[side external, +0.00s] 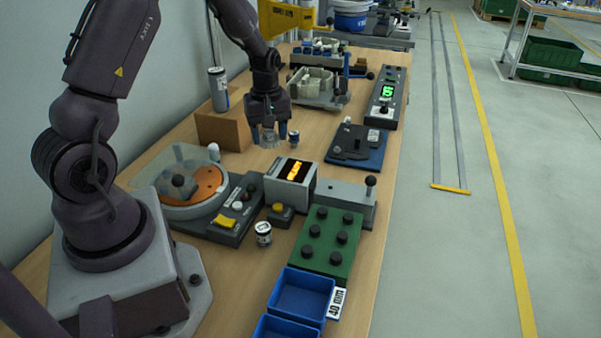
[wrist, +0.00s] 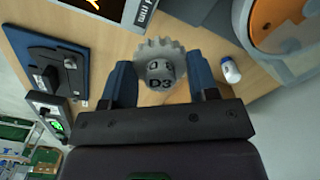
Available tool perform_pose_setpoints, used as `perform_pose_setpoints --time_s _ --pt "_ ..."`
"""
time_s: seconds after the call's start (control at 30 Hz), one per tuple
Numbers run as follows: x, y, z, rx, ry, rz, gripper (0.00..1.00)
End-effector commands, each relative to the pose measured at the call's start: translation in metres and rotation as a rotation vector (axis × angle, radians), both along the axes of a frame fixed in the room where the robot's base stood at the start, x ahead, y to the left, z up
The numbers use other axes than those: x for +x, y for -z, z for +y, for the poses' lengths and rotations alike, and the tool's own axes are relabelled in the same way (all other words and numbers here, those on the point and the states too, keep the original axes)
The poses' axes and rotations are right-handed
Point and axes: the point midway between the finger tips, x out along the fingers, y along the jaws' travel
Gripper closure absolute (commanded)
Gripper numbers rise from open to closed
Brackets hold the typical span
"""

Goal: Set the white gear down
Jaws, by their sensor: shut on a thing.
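The white gear (wrist: 160,48) looks pale grey, with a toothed rim and a hub marked D3. In the wrist view it sits between the two blue fingers of my gripper (wrist: 161,76), which is shut on it. In the side view my gripper (side external: 268,134) points down over the wooden bench, and the gear (side external: 268,143) shows small and partly hidden at the fingertips. It is low, close to the bench top; I cannot tell whether it touches.
A small dark bottle (side external: 294,138) stands just right of my gripper, with a cardboard block (side external: 222,131) to its left. A display box (side external: 290,183) and a turntable (side external: 195,190) are nearer the camera. A blue-based fixture (side external: 356,146) lies to the right.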

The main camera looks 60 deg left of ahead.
Motion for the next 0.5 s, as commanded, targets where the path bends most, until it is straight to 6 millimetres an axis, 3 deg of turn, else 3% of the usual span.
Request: perform_pose_setpoints --time_s 0.03,0.2,0.37,0.5 --pt "0.020 0.004 -0.003 0.000 0.071 0.000 0.69" --pt "0.067 0.012 -0.013 -0.003 0.257 0.002 0.69" --pt "0.088 0.018 -0.020 -0.005 0.346 0.001 0.69" --pt "0.092 0.038 -0.022 -0.007 0.364 0.004 0.69"
